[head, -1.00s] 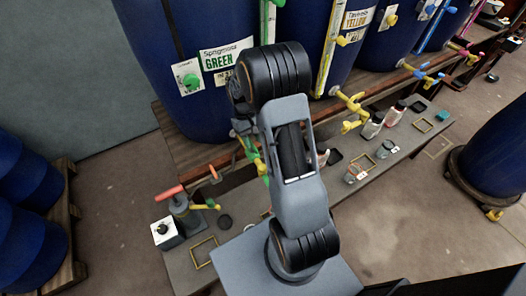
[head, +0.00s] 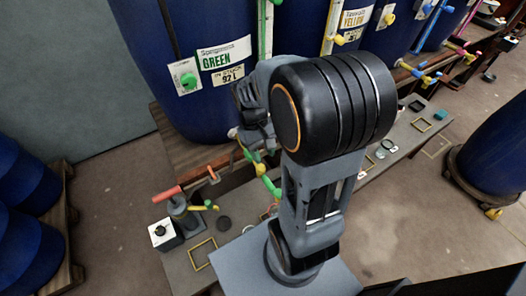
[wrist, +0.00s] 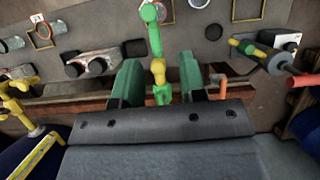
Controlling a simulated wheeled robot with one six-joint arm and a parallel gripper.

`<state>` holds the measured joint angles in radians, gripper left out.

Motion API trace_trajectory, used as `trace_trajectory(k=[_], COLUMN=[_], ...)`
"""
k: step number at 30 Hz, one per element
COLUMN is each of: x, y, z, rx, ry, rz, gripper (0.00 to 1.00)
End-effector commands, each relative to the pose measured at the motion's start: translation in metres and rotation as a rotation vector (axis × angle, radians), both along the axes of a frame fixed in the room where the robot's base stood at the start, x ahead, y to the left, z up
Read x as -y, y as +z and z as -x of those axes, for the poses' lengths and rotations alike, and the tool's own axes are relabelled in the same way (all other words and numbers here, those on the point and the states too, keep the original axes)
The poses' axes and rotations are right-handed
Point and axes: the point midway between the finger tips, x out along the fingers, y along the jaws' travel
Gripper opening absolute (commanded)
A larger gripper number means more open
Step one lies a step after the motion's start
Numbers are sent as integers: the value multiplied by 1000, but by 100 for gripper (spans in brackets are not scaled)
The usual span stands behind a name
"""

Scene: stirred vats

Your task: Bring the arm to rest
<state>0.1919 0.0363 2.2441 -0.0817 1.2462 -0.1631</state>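My arm is folded up in the middle of the head view, its large black joint covering part of the vats and bench. My gripper shows in the wrist view (wrist: 160,66) with its two green-grey fingers apart. A tap with a yellow body and green spout (wrist: 157,72) shows between the fingers, seemingly beyond them; I cannot tell whether they touch it. In the head view this tap (head: 257,168) is below the blue vat labelled GREEN (head: 190,60). The gripper's fingers are mostly hidden in the head view by my arm.
A low bench (head: 180,268) below the vats holds a red-handled device (head: 183,208), a white box with a black knob (head: 165,235) and square frames. More blue vats stand right, with a separate one (head: 500,145) on a dolly. Bare floor lies at lower right.

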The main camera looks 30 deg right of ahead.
Motion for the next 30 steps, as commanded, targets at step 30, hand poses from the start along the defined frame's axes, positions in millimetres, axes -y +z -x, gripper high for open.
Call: trace_trajectory(k=[30], x=[-45], y=[49], z=[0], rx=[544], ry=[-70], rz=[17], gripper=[38])
